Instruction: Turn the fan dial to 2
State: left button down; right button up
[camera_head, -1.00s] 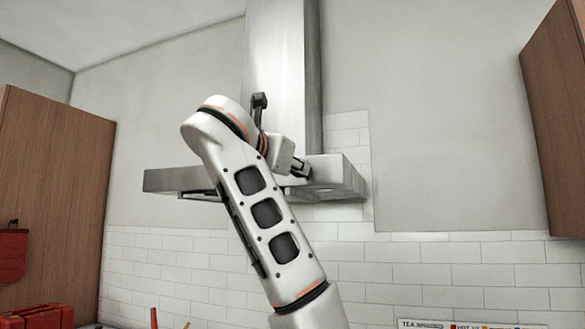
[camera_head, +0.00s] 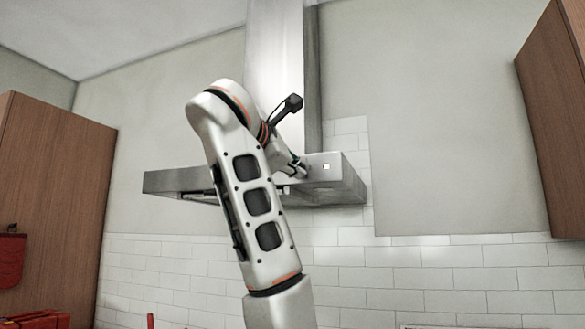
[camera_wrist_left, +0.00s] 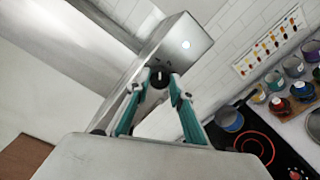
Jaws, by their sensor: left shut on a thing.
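The range hood (camera_head: 340,185) is a steel box on the wall, with its front panel facing me. The fan dial (camera_wrist_left: 160,78) is a round black knob with a light mark, on the hood's front panel in the left wrist view. My left gripper (camera_wrist_left: 158,88) is shut on the dial, its two teal-lined fingers on either side of it. In the head view my left gripper (camera_head: 300,168) is at the hood's front, and my arm hides the dial there. I cannot read the dial's setting. My right gripper is not in view.
Wooden cabinets stand at the left (camera_head: 55,190) and right (camera_head: 555,125).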

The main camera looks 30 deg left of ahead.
pick_arm(q)
jog(key=shift+m, duration=4)
jog(key=shift+f, duration=0.1)
jog(key=c, duration=1.8)
grip_release()
jog(key=shift+d, duration=0.1)
jog(key=shift+o, duration=0.2)
jog(key=shift+y, duration=0.3)
